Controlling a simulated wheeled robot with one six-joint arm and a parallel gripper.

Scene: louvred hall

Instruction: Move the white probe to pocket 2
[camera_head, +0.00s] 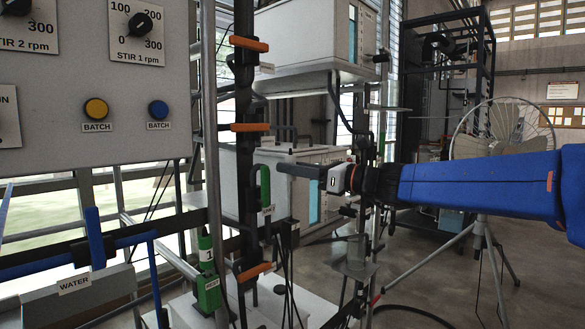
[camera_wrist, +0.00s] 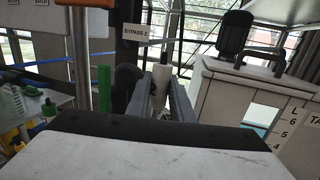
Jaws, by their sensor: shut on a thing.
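My gripper (camera_head: 281,169) is at the end of my blue-sleeved arm, level with the black upright rail and close to a green handle (camera_head: 265,186). In the wrist view its two grey jaws (camera_wrist: 163,88) are shut on the white probe (camera_wrist: 160,73), a pale upright cylinder. The jaws hide its lower part, and I cannot make it out in the head view. A label reading "BYPASS 2" (camera_wrist: 136,32) hangs just beyond it. I cannot identify pocket 2 for certain in either view.
Orange handles (camera_head: 250,127) stick out along the black rail. A green holder (camera_head: 207,287) marked "WEST" stands lower left. A control panel (camera_head: 95,80) fills the upper left. A white cabinet (camera_wrist: 240,95) is close on the right in the wrist view. A tripod fan (camera_head: 500,125) stands at right.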

